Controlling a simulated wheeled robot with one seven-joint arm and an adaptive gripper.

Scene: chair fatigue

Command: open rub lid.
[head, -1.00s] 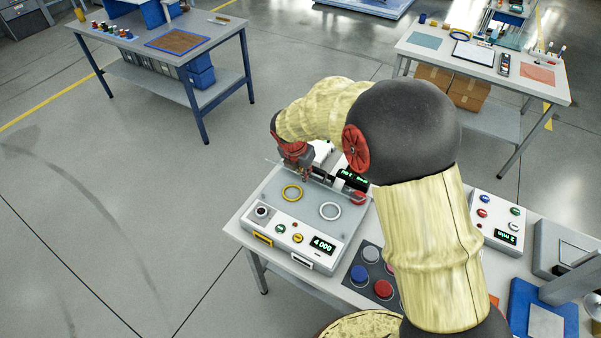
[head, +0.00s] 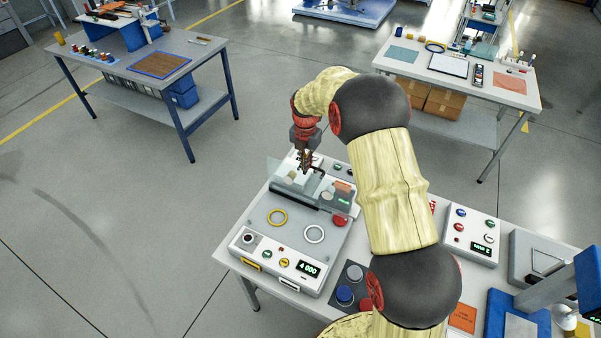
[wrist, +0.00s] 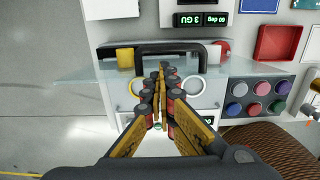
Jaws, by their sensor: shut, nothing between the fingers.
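The rub tester (head: 262,243) is a pale box on the near table with a yellow ring and a white ring on its grey top. Its lid looks like a clear panel (head: 284,172), raised and tilted at the back of the tester. In the wrist view the clear panel (wrist: 85,70) lies across the picture with a black bar handle (wrist: 150,47) along it. My gripper (head: 306,168) is at the back of the tester, over the panel. In the wrist view my gripper (wrist: 162,72) is shut and empty, its tips just below the handle; contact cannot be told.
A button box with a green display (head: 470,235) and a dark pad with coloured round pieces (head: 345,293) share the table. A blue stand (head: 515,315) is at right. Other tables stand behind; open floor lies left.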

